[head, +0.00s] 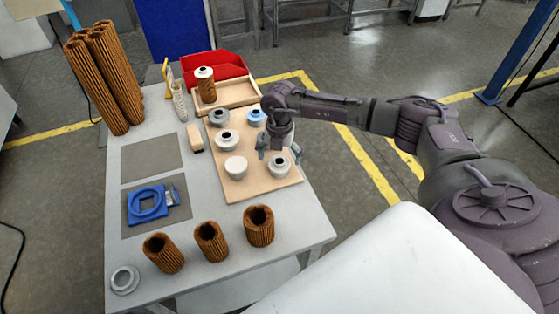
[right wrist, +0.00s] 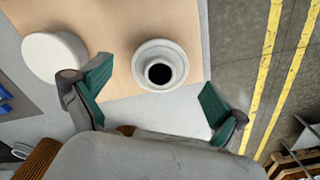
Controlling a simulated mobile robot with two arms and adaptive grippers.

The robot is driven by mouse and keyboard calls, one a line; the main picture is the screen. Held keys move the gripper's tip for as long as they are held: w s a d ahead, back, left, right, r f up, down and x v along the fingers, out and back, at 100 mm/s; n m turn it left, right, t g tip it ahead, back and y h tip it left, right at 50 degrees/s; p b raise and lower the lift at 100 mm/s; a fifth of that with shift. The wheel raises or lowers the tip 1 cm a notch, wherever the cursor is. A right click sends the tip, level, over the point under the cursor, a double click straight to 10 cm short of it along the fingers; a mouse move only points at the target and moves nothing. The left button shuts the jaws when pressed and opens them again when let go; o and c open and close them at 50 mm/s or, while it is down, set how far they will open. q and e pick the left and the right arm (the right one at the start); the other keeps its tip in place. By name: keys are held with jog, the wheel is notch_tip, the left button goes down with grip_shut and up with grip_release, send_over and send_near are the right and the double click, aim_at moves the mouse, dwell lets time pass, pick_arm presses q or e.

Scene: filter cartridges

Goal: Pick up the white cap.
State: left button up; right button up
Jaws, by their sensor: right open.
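Several caps stand on a light wooden board (head: 262,188). A white cap with a dark central hole (head: 279,168) is at the board's right front; it also shows in the right wrist view (right wrist: 160,66). A plain-topped white cap (head: 236,167) is to its left, also seen in the right wrist view (right wrist: 53,57). Another whitish cap with a dark hole (head: 227,140) stands farther back. My right gripper (head: 279,153) is open over the right front cap. In the wrist view its fingers are apart on either side, and I see no contact. My left gripper is not in view.
A grey cap (head: 218,118) and a blue cap (head: 256,116) are at the board's back. Brown pleated cartridges (head: 210,242) stand in front. A capped cartridge (head: 206,90) stands in a wooden tray (head: 239,95) behind. A blue fixture (head: 147,203) lies left.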

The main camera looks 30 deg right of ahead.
jog(key=shift+f, duration=0.5)
jog(key=shift+c, duration=0.4)
